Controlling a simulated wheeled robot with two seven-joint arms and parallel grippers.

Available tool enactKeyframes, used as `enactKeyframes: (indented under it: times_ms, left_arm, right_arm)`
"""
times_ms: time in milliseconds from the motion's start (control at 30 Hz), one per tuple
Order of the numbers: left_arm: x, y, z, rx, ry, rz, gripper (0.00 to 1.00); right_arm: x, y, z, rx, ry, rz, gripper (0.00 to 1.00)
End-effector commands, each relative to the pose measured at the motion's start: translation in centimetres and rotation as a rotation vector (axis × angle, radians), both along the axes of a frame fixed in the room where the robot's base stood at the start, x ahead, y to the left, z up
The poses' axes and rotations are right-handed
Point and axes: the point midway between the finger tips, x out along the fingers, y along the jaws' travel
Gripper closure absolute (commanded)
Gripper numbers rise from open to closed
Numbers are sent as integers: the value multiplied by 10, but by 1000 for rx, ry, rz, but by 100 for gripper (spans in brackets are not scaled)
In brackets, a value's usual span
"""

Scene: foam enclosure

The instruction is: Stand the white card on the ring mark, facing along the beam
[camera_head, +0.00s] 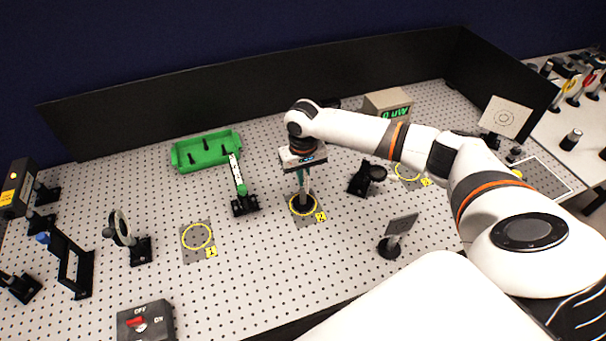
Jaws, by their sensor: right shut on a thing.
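My right gripper (302,172) points down at the middle of the board and is shut on a post-mounted piece (305,190). The top of this piece is mostly hidden by the gripper, so I cannot tell whether it bears a card. Its dark round base is over or on the middle yellow ring mark (314,209); contact is unclear. A white card (505,117) with a circle pattern stands tilted at the far right. Other yellow ring marks lie at the left (197,236) and, partly hidden by my arm, at the right (408,172). My left gripper is out of view.
A switch box (146,322) is front left. Dark walls edge the back.

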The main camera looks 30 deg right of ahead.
Motion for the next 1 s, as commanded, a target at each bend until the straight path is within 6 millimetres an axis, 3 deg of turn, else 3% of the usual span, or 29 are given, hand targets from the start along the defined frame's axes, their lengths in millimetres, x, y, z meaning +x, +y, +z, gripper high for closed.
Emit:
enactKeyframes:
  times_ms: [167, 300, 333, 667, 833, 1000]
  left_arm:
    - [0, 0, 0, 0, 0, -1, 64]
    - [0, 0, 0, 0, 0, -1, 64]
    - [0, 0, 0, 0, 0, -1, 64]
    - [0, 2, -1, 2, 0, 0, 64]
    - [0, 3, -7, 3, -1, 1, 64]
    - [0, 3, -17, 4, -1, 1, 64]
  right_arm:
    - [0, 0, -2, 1, -1, 0, 100]
    - [0, 0, -2, 0, 0, 0, 75]
    - [0, 0, -2, 0, 0, 0, 73]
    - [1, 0, 2, 0, -2, 0, 73]
    - [2, 0, 24, 1, -5, 1, 73]
    - [1, 0, 61, 1, -5, 1, 73]
